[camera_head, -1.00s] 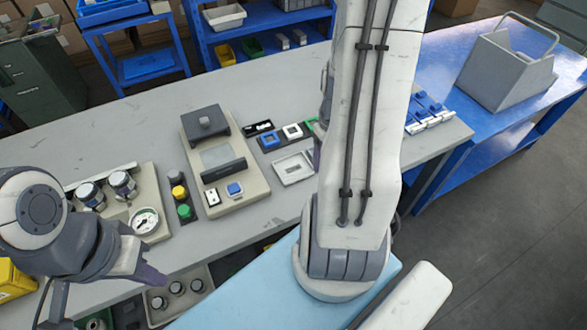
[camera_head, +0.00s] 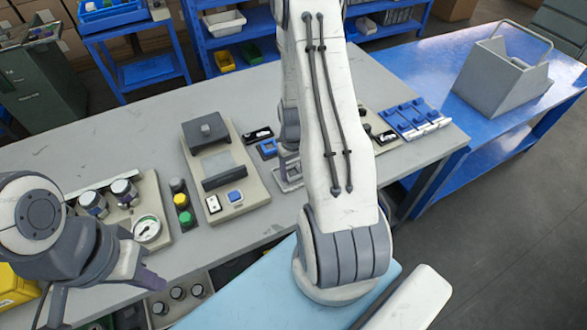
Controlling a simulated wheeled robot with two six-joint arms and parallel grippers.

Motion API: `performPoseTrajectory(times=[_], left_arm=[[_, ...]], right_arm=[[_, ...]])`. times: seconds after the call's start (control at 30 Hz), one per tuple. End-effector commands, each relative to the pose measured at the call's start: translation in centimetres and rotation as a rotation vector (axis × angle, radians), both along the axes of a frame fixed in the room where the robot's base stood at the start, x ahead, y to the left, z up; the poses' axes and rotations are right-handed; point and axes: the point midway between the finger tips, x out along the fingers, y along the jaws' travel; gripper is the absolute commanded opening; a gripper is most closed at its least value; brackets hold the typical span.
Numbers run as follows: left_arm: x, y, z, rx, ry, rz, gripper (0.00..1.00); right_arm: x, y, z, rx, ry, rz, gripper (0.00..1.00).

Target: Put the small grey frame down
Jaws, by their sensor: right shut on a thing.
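My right gripper (camera_head: 288,172) points down at the table, left of my large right arm link. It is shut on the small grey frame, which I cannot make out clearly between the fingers. A pale rectangular tray (camera_head: 282,186) lies on the table at the fingertips, mostly covered by the gripper. I cannot tell whether the held frame touches it. My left gripper (camera_head: 150,281) hangs at the lower left, near the table's front edge, away from the frame. Its finger gap is not clear.
A beige machine (camera_head: 240,196) with a dark roller block stands left of my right gripper. A blue block (camera_head: 268,149) and a black tray (camera_head: 258,134) lie behind it. Blue clamps (camera_head: 412,117) lie at the right. A gauge panel (camera_head: 147,229) and coloured buttons (camera_head: 182,201) are at the left.

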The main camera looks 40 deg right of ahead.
Motion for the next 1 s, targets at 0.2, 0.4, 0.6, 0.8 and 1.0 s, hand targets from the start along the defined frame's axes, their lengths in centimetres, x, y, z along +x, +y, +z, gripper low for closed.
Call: performPoseTrajectory(times=[0.2, 0.4, 0.6, 0.8, 1.0], left_arm=[[0.0, 0.0, 0.0, 0.0, 0.0, 0.0, 0.0], [0.0, 0.0, -0.2, 0.0, 0.0, 0.0, 0.0], [0.0, 0.0, -0.2, 0.0, 0.0, 0.0, 0.0], [0.0, 0.0, 0.0, 0.0, 0.0, 0.0, 0.0], [0.0, 0.0, -0.4, 0.0, 0.0, 0.0, 0.0]], right_arm=[[0.0, 0.0, 0.0, 0.0, -0.002, 0.0, 0.11], [0.0, 0.0, -0.3, 0.0, -0.002, 0.0, 0.76], [0.0, 0.0, -0.3, 0.0, -0.002, 0.0, 0.76], [0.1, -0.1, 0.4, -0.002, -0.004, 0.0, 0.76], [0.2, -0.1, 3.7, -0.005, -0.008, 0.0, 0.76]])
